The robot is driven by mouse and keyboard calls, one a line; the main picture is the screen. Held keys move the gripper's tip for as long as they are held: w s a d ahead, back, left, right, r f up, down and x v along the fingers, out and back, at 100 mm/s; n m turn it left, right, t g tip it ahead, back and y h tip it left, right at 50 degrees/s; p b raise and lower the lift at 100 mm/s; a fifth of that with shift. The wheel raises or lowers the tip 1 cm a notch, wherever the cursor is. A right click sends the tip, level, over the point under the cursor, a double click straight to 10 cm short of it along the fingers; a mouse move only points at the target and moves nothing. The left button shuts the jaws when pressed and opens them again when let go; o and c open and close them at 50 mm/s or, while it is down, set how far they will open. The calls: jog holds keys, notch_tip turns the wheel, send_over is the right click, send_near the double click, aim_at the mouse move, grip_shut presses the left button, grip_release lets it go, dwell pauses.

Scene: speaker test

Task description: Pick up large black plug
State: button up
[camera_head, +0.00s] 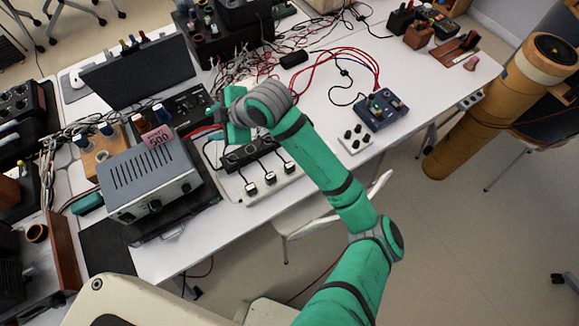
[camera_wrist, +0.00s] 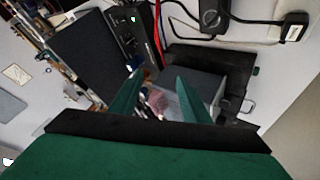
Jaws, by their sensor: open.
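Black plugs sit in a row on a white power strip (camera_head: 243,200) in the middle of the table: a left one (camera_head: 251,189), a middle one (camera_head: 270,178) and a right one (camera_head: 289,167). I cannot tell for sure which is the large one. My gripper (camera_wrist: 160,74) is open and empty, above the table behind the strip, apart from the plugs. My arm partly hides the area around it in the head view.
Red and black cables cross the table. A blue device (camera_head: 381,110) and a white block with black knobs (camera_head: 356,139) lie right.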

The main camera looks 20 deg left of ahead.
jog(key=w+d+f+n+h, duration=0.15)
jog(key=d+f+h, duration=0.3)
jog(key=d, duration=0.55)
jog(key=n+g+h, duration=0.1)
jog(key=n+h, duration=0.1)
jog(key=h, duration=0.3)
send_over(290, 165)
jog(key=s, duration=0.1)
jog(key=shift+y, duration=0.25)
notch_tip(290, 165, down, 6)
jog(key=shift+f, duration=0.1)
jog(key=f, duration=0.2)
jog(key=w+f, duration=0.1)
jog(key=f, duration=0.1)
jog(key=shift+a+f, duration=0.1)
jog(key=shift+f, duration=0.6)
grip_shut()
